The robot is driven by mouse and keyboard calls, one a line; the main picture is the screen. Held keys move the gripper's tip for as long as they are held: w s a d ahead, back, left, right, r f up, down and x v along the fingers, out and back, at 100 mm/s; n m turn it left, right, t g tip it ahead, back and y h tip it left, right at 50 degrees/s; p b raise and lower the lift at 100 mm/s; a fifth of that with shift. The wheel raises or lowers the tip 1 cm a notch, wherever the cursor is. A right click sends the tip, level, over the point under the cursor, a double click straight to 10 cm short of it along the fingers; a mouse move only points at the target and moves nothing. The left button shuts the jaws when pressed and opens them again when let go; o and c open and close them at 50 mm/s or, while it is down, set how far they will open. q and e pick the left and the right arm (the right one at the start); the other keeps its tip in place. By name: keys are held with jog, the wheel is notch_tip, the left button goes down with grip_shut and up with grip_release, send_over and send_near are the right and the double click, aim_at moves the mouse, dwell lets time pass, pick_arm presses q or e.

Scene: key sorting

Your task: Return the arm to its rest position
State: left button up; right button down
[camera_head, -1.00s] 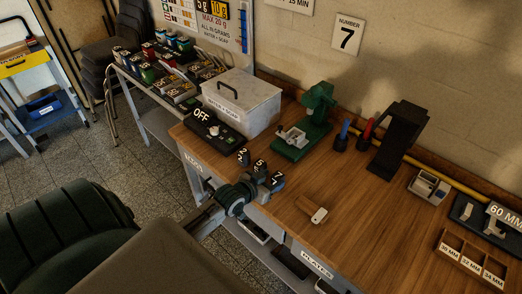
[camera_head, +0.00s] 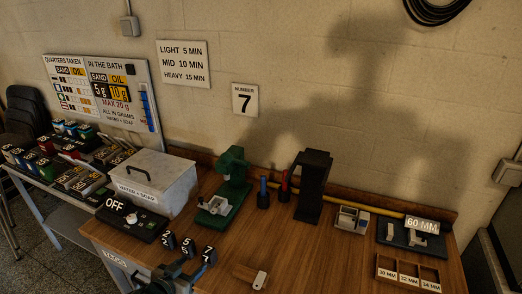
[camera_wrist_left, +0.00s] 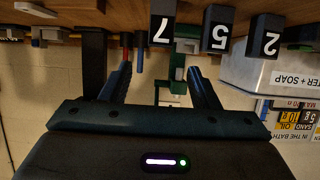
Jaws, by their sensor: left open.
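My left gripper (camera_head: 176,272) is at the bottom of the head view, by the workbench's front edge. In the left wrist view its two dark fingers (camera_wrist_left: 160,75) stand apart with nothing between them. Three dark number blocks stand near it at the bench's front: 2 (camera_head: 168,240), 5 (camera_head: 187,246) and 7 (camera_head: 208,254). They also show upside down in the left wrist view, as 7 (camera_wrist_left: 161,25), 5 (camera_wrist_left: 218,35) and 2 (camera_wrist_left: 267,42), beyond the fingers. Most of my left arm is out of the picture. My right gripper is not in view.
On the wooden bench (camera_head: 310,250) stand a white WATER + SOAP box (camera_head: 160,188), an OFF switch unit (camera_head: 130,222), a green press (camera_head: 232,172), a black stand (camera_head: 312,185) and a compartment tray (camera_head: 408,273). The bench middle is clear.

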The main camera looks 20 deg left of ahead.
pick_arm(q)
jog(key=s+d+g+y, duration=0.1)
jog(key=s+d+g, duration=0.4)
jog(key=s, duration=0.6)
jog(key=s+d+g+y, duration=0.1)
jog(key=s+d+g, duration=0.35)
jog(key=s, duration=0.65)
jog(key=a+f+g+b, duration=0.1)
jog(key=a+f+g, duration=0.15)
jog(key=f, duration=2.75)
jog(key=s+a+f+b, duration=0.1)
jog(key=s+a+f, duration=0.1)
jog(key=s+f, duration=1.5)
notch_tip(320, 180, down, 4)
jog(key=shift+s+f, duration=0.15)
jog(key=shift+s, duration=0.25)
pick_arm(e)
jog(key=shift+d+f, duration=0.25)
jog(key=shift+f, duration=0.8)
